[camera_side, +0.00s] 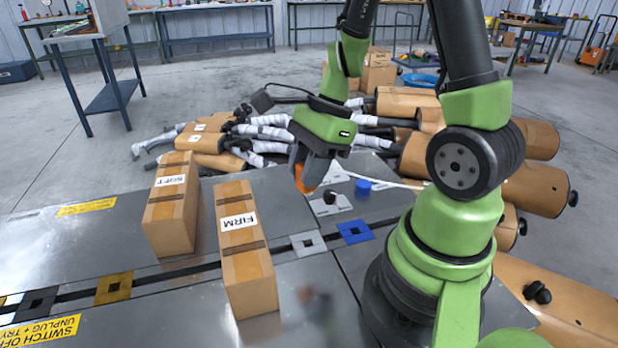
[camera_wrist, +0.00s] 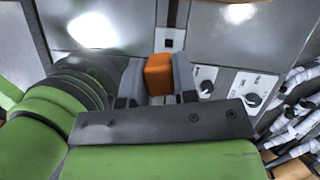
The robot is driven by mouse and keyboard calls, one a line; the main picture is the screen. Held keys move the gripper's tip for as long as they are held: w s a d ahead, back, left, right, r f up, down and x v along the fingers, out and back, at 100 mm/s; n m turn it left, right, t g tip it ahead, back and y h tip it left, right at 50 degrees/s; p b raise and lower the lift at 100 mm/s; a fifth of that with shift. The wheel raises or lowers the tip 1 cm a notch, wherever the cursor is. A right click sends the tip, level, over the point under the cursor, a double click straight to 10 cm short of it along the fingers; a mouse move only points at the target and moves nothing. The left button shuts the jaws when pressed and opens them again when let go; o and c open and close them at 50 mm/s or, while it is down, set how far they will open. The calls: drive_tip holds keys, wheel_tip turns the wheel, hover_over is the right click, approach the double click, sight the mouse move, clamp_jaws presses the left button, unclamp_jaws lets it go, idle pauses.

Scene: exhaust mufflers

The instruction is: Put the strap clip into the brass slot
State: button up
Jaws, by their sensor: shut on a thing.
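The strap clip seems to be the orange block (camera_side: 303,181) between my fingers; it also shows in the wrist view (camera_wrist: 159,74). My gripper (camera_side: 307,172) is shut on it and holds it above the metal bench, right of the FIRM box. In the wrist view the fingers (camera_wrist: 159,82) press both sides of the block. The brass slot (camera_side: 114,287) is a gold square plate with a dark centre, set in the dark groove at the lower left, far from my gripper. The clip's lower end is partly hidden by the fingers.
Boxes labelled SOFT (camera_side: 172,210) and FIRM (camera_side: 243,255) stand between my gripper and the brass slot. A silver slot plate (camera_side: 308,243), a blue one (camera_side: 354,232) and a black one (camera_side: 36,303) share the groove.

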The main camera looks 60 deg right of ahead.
drive_tip(key=m, duration=0.2)
drive_tip(key=shift+w+d+r+m+t+h, duration=0.1)
drive_tip(key=shift+d+r+m+t+h, duration=0.1)
drive_tip(key=shift+d+m+t+h, duration=0.15)
drive_tip(key=shift+w+a, duration=0.3)
drive_tip(key=shift+w, duration=0.05)
drive_tip(key=w+a, duration=1.3)
drive_tip(key=w+a+f, duration=0.8)
drive_tip(key=w+a, duration=0.3)
drive_tip(key=shift+f, duration=0.1)
drive_tip(key=shift+f, duration=2.3)
drive_tip(key=shift+f, duration=0.45)
